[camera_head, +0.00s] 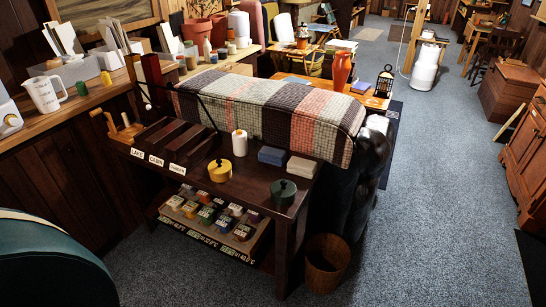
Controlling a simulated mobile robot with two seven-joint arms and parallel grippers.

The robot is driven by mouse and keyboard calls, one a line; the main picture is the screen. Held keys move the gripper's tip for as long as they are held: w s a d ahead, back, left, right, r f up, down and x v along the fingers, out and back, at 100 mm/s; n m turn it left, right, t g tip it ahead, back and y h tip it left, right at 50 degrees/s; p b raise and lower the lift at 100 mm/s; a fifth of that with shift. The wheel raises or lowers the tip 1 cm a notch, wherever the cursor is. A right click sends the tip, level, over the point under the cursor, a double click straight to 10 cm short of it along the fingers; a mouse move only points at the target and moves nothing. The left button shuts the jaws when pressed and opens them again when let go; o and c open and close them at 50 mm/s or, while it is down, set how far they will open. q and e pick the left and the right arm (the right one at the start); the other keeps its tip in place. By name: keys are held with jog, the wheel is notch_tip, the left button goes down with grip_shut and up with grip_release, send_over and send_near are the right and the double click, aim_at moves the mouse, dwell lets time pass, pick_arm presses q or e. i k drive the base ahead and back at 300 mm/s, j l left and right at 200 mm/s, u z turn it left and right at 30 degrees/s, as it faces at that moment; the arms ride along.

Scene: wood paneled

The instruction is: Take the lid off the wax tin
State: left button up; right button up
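Two small round lidded containers stand on the dark wooden table (201,186). One is a yellow tin (220,173) with a dark knob on top, near the middle of the table. The other is a dark green tin (284,194) with a knob, near the table's right front corner. I cannot tell from this view which one is the wax tin. Both look closed, with their lids on. Neither of my grippers is in view.
A white bottle-like item (239,144), blue blocks (271,156) and pale blocks (302,167) share the tabletop. Small jars fill the lower shelf (215,240). A plaid blanket (270,108) lies behind. A wooden bucket (326,262) stands at right; blue-grey carpet (430,220) is open beyond.

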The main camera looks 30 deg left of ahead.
aim_at(220, 167)
jog(key=u, duration=1.25)
